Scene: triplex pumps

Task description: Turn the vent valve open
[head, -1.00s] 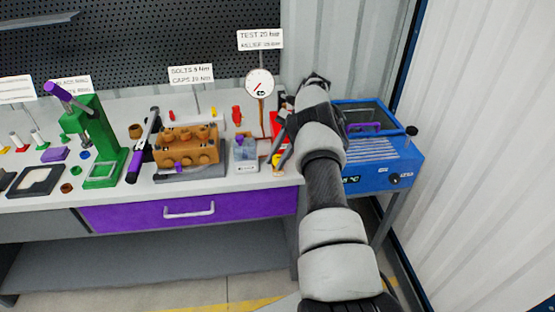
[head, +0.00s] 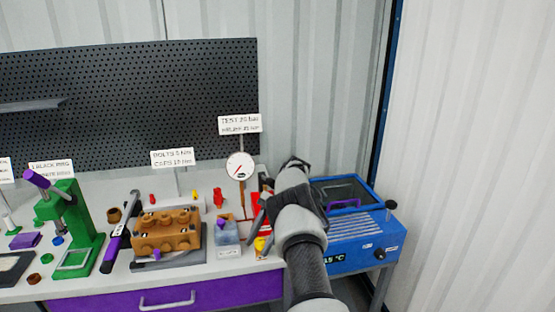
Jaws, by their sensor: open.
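My gripper (head: 258,222) is at the right end of the bench, its dark fingers apart, beside a red unit (head: 262,202) that my arm partly covers. A small yellow part (head: 260,244) lies just below the fingers at the bench's front edge. A round pressure gauge (head: 240,166) stands on a brown post just left of my gripper, under a sign reading TEST. I cannot make out which part is the vent valve; it may be small or hidden behind my gripper.
A green press (head: 72,225) stands at left. A blue heated bath (head: 355,242) stands close to my arm's right. A purple drawer (head: 215,288) is below the bench.

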